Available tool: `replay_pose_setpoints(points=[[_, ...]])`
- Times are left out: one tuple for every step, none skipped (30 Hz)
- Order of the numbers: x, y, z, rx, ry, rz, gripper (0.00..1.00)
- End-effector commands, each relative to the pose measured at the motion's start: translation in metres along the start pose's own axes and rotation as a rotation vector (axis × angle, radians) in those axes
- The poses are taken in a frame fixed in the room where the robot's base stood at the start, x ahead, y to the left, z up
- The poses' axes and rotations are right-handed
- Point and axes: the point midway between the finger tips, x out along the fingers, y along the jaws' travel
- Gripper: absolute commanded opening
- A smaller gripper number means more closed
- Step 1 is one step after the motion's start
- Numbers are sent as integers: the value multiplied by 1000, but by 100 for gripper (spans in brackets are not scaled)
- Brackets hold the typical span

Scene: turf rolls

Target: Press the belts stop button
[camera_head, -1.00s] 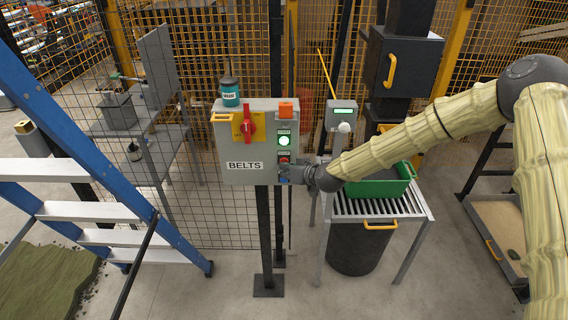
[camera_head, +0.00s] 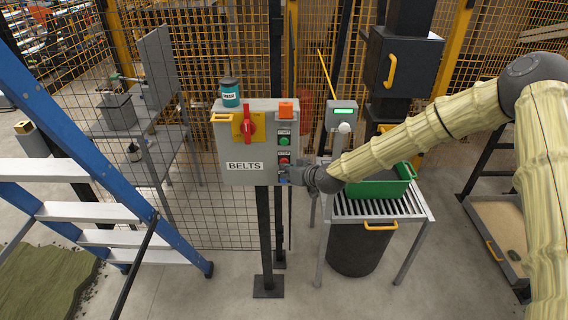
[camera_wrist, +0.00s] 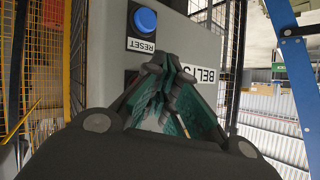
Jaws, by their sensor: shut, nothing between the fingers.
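The grey BELTS control box (camera_head: 234,172) stands on a dark post in the head view. On its right side are a green button (camera_head: 284,142), unlit, and below it the red stop button (camera_head: 284,161). My gripper (camera_head: 288,175) is at the lower right of the panel, just below the red button; I cannot tell whether it touches the box. In the wrist view the shut, empty fingers (camera_wrist: 170,75) point at the box face (camera_wrist: 108,38), beside a blue RESET button (camera_wrist: 145,19).
A red rotary handle (camera_head: 247,125) on a yellow plate is on the box's left side. A teal-labelled jar (camera_head: 230,92) and an orange block (camera_head: 287,108) are at its top. A green crate (camera_head: 378,188) sits on a roller stand at right. A blue ladder (camera_head: 88,140) stands at left.

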Motion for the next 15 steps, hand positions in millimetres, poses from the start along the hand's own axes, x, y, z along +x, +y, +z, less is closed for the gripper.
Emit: replay_pose_setpoints(points=[[-2,-1,2,0,-1,0,0],[-3,-2,2,0,-1,0,0],[-4,-3,4,0,-1,0,0],[-5,-4,4,0,-1,0,0],[-5,-4,4,0,-1,0,0],[-6,-4,5,0,-1,0,0],[-6,-4,5,1,0,0,0],[-6,-4,5,1,0,0,0],[-6,-4,5,1,0,0,0],[-6,-4,5,1,0,0,0],[-6,-4,5,1,0,0,0],[-6,-4,5,0,0,0,0],[-6,-4,5,0,0,0,0],[-6,-4,5,0,-1,0,0],[-6,-5,5,0,-1,0,0]])
